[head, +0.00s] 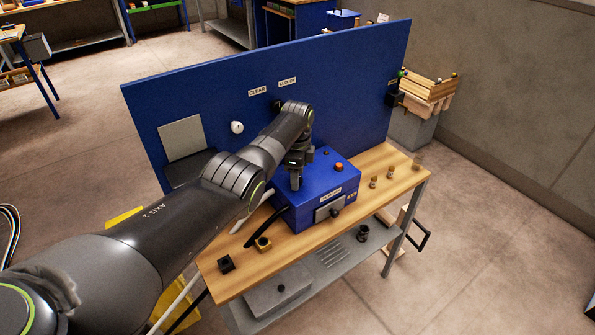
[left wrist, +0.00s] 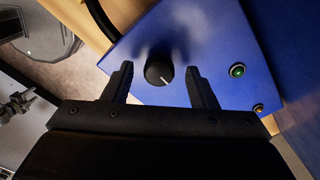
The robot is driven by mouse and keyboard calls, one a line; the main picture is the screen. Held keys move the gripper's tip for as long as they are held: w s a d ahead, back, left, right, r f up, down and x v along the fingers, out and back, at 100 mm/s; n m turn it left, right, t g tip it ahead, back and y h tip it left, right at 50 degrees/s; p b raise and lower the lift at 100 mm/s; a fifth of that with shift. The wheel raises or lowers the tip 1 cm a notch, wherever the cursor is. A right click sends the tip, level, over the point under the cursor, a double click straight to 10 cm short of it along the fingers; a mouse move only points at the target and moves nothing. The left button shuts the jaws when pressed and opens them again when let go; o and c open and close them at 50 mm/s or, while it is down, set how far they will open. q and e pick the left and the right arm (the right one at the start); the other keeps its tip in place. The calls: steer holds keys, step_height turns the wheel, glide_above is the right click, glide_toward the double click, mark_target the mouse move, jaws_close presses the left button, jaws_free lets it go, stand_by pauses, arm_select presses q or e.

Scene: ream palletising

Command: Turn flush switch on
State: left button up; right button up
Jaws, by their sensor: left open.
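The blue control box (head: 330,181) stands on the wooden bench against the blue panel. On its top is a black rotary knob (left wrist: 158,72) with a white pointer line, which in the left wrist view points to the lower right. My left gripper (head: 296,184) points down over the left part of the box top. In the left wrist view the open fingers stand on either side of the knob, with gaps to it. In the head view the gripper hides the knob. My right gripper is in neither view.
A green lamp (left wrist: 238,71) sits on the box top, and an orange button (head: 339,166) also shows there. The blue panel (head: 345,75) rises behind. Small brass pieces (head: 391,171) stand on the wooden bench (head: 295,247), right of the box. Its front right is mostly clear.

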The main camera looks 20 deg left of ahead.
arm_select(q)
steer(key=shift+r, duration=0.1)
steer(key=shift+r, duration=0.3)
step_height(320, 180, up, 17)
steer(key=b, duration=0.2)
steer(key=shift+f, duration=0.15)
steer(key=shift+f, duration=0.15)
